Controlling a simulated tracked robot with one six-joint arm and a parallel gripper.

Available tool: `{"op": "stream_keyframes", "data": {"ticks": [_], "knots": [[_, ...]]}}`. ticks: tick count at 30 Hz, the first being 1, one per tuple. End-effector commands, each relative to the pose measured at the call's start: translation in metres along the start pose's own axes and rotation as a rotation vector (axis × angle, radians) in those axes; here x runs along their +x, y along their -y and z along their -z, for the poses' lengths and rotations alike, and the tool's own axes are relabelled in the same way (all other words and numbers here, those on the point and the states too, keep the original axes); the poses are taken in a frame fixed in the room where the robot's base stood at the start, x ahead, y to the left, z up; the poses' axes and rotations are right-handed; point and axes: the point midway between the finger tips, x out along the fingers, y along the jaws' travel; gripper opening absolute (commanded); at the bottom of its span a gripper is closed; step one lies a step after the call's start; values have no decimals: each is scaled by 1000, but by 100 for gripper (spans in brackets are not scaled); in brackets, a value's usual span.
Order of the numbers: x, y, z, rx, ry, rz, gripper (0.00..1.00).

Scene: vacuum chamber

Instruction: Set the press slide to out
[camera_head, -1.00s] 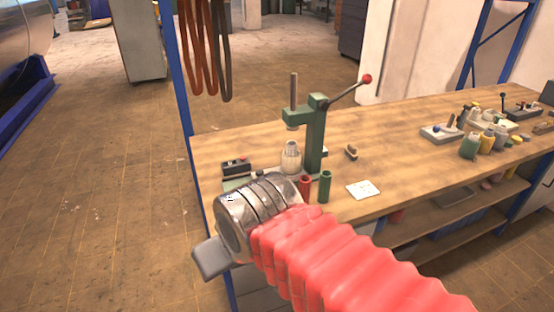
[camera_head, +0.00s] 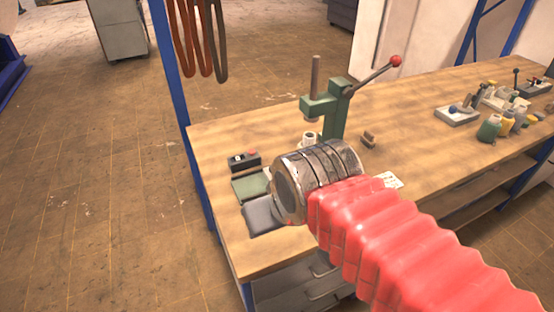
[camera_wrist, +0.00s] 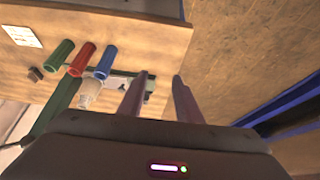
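The green press (camera_head: 328,110) stands upright on the workbench, with a ram rod on top and a red-knobbed lever (camera_head: 375,76) raised to the right. A flat green plate (camera_head: 250,186) at its foot, perhaps the slide, is partly hidden by my wrist. A pale fitting (camera_head: 309,137) sits under the press head and also shows in the wrist view (camera_wrist: 88,94). My gripper (camera_wrist: 161,78) shows two separated fingers with nothing visibly held. In the head view its grey finger (camera_head: 264,215) is in front of the plate, over the bench's left end; contact cannot be told.
Green, red and blue cylinders (camera_wrist: 105,62) stand near the press. A white card (camera_head: 389,180) and a small brown block (camera_head: 369,139) lie to the right. A blue post (camera_head: 172,75) rises behind.

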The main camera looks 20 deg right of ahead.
Motion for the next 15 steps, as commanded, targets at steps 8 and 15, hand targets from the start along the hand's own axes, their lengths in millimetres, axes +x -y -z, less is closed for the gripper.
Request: {"op": "stream_keyframes", "data": {"ticks": [8, 15], "knots": [[0, 0, 0, 0, 0, 0, 33], [-2, -2, 10, 22, 16, -3, 43]]}}
